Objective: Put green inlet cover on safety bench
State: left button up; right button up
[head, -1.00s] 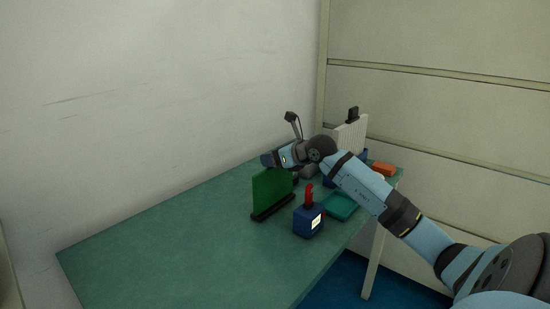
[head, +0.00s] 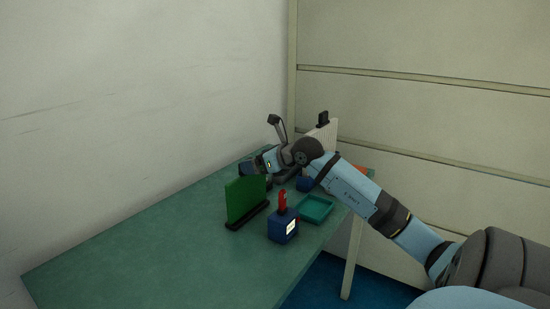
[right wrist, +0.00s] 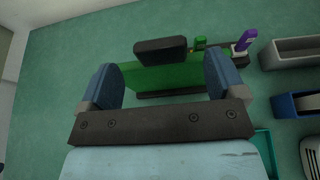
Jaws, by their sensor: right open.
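The green inlet cover (head: 246,199) stands upright in a dark slotted base on the green bench (head: 180,245). It also shows in the right wrist view (right wrist: 172,78), beyond the fingers. My right gripper (head: 252,167) is just behind and above the cover's upper right edge in the head view, partly hidden by it. In the right wrist view my right gripper (right wrist: 160,85) is open, its two blue fingers apart with the cover seen between them; contact cannot be told. A dark rounded block (right wrist: 160,49) overlaps the cover there. My left gripper is not in view.
A blue box with a red top piece (head: 283,225) stands near the cover. A teal tray (head: 316,208) lies right of it. A white ribbed rack (head: 325,135) and a dark jointed stand (head: 278,128) are behind. The bench's near left is clear.

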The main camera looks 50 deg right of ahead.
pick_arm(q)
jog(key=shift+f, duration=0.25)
pick_arm(e)
jog(key=v, duration=0.7)
jog(key=shift+s+r, duration=0.15)
jog(key=shift+s, duration=0.05)
pick_arm(q)
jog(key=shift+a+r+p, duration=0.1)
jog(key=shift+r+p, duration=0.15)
jog(key=shift+p, duration=0.05)
